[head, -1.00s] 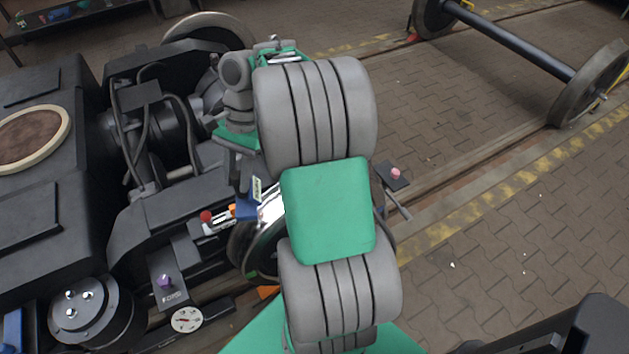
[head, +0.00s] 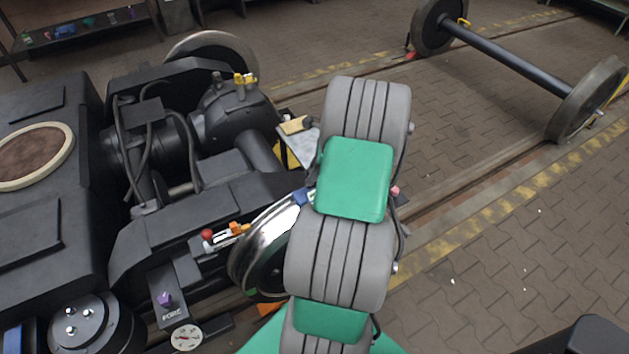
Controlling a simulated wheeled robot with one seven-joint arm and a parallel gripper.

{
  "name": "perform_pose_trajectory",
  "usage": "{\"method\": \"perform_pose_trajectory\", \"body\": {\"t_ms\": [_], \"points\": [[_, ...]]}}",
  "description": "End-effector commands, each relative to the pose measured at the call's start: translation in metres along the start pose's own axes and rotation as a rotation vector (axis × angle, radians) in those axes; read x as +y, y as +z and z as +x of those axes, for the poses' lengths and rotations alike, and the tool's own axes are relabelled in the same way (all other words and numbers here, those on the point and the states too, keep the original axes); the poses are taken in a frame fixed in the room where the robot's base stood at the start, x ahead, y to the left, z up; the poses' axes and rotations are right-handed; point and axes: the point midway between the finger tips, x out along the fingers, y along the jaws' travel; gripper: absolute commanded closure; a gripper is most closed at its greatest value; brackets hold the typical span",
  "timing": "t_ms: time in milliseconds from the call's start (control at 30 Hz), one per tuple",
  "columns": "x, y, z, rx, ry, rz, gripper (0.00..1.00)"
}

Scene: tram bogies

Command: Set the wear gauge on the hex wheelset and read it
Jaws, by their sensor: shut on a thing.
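A wheel (head: 268,238) with a shiny tread shows at the bogie's near side, left of my arm. The arm hides its right part. A small purple marker (head: 164,298) stands on a dark bracket in front of it; its exact shape is too small to be sure of. A small blue piece (head: 301,196) sits at the top of the shiny tread, against the arm's edge. It may be part of the wear gauge, but most of it is hidden. My gripper is hidden behind my grey and green arm, so its hold and any gauge reading cannot be seen.
The dark bogie frame (head: 190,205) fills the left. A red ball (head: 207,234) and an orange part (head: 238,228) sit beside the wheel. A round dial (head: 186,338) lies at the bottom. A loose wheelset (head: 505,58) stands upper right. Paved floor is clear on the right.

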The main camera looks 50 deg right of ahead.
Motion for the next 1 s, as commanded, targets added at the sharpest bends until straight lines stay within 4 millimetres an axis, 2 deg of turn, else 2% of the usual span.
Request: {"method": "perform_pose_trajectory", "body": {"t_ms": [200, 400, 767, 800, 1000], "points": [[-0.018, -0.013, 0.018, 0.0, -0.001, -0.002, 1.0], [-0.017, -0.023, 0.044, 0.0, -0.001, -0.003, 1.0], [-0.017, -0.025, 0.049, 0.0, -0.002, -0.002, 1.0], [-0.017, -0.025, 0.049, 0.0, -0.001, -0.002, 0.71], [-0.017, -0.025, 0.048, 0.0, -0.001, -0.002, 0.54]]}}
